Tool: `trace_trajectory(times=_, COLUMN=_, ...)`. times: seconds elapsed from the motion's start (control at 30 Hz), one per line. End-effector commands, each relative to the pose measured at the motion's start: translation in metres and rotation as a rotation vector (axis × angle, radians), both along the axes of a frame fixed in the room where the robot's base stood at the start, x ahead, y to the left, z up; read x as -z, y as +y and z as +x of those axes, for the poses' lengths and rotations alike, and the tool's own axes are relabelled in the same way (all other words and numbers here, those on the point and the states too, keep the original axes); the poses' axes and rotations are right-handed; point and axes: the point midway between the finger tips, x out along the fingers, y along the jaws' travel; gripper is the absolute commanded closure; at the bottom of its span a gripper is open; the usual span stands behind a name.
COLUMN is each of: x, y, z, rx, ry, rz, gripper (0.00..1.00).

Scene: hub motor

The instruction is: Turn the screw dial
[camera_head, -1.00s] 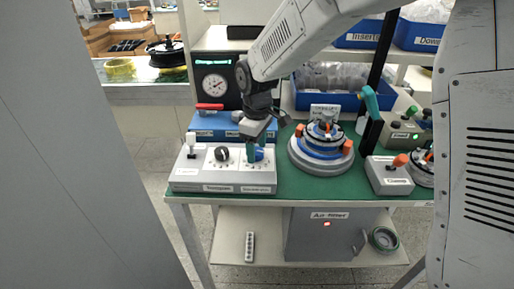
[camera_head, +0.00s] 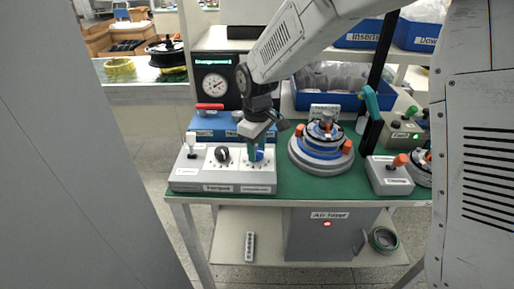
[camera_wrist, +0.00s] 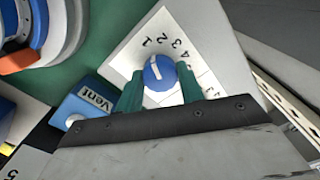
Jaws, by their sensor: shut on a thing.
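The screw dial is a blue round knob with a white pointer line, on the right of the white-grey control box (camera_head: 190,178). In the wrist view the blue dial (camera_wrist: 159,74) sits on a white plate with numbers around it, and its pointer line runs roughly up the picture. My gripper (camera_wrist: 158,88) has its green fingers on both sides of the dial, shut on it. In the head view my gripper (camera_head: 255,152) comes down onto the dial (camera_head: 259,155) from above and partly hides it.
A black dial (camera_head: 222,154) and a white-topped lever (camera_head: 191,142) share the box. Behind it is a blue Vent box (camera_head: 215,123). The round motor fixture (camera_head: 320,150) stands close on the right, and the clamp box (camera_head: 388,178) beyond it.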

Motion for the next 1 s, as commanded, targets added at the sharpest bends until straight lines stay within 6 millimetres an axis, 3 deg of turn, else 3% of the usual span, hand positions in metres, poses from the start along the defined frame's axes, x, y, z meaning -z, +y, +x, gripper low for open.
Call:
trace_trajectory(times=0.5, x=-0.0007, y=0.0, z=0.0004, rx=0.328, ry=-0.001, rz=0.001, gripper=0.85)
trace_trajectory(times=1.0, x=-0.0008, y=0.0, z=0.0005, rx=0.417, ry=-0.002, rz=0.0, gripper=0.85)
